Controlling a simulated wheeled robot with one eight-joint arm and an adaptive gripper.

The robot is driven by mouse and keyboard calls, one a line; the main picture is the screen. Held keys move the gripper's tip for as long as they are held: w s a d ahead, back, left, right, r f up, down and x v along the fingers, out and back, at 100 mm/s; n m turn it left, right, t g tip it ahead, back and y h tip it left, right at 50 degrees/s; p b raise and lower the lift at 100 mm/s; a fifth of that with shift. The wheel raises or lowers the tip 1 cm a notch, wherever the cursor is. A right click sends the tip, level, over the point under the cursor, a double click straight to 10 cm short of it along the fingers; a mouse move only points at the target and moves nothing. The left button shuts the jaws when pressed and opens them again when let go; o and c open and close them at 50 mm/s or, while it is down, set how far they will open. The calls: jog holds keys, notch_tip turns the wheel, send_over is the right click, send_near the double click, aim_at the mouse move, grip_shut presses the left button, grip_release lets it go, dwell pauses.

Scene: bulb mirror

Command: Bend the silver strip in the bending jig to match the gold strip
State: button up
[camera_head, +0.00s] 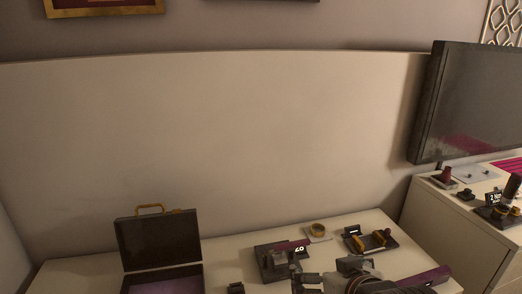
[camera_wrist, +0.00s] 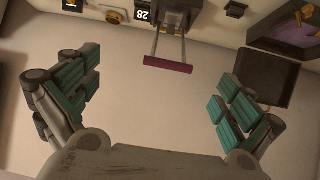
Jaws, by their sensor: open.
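The bending jig (camera_head: 272,263) appears to be the dark device on the white table, with a small white-digit display. In the wrist view the jig (camera_wrist: 180,17) is at the top, with two thin arms joined by a purple bar (camera_wrist: 168,64) that points toward my gripper. My gripper (camera_wrist: 158,97) is open and empty, its teal-padded fingers wide apart, with the bar between and beyond them. In the head view my gripper (camera_head: 330,282) is at the bottom edge, near the jig. I cannot make out the silver strip, and cannot tell which gold piece is the gold strip.
An open dark case (camera_head: 158,242) with purple lining stands at the left. A small black object (camera_head: 236,287) lies between case and jig. Behind are a plate with a gold ring (camera_head: 318,231) and a dark board with gold parts (camera_head: 371,241). A cabinet (camera_head: 460,218) stands right.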

jog(key=s+d+m+g+h, duration=0.1)
jog(key=s+d+g, duration=0.2)
jog(key=s+d, duration=0.2)
jog(key=shift+r+m+h, duration=0.3)
jog(key=shift+r, duration=0.15)
dwell(0.4)
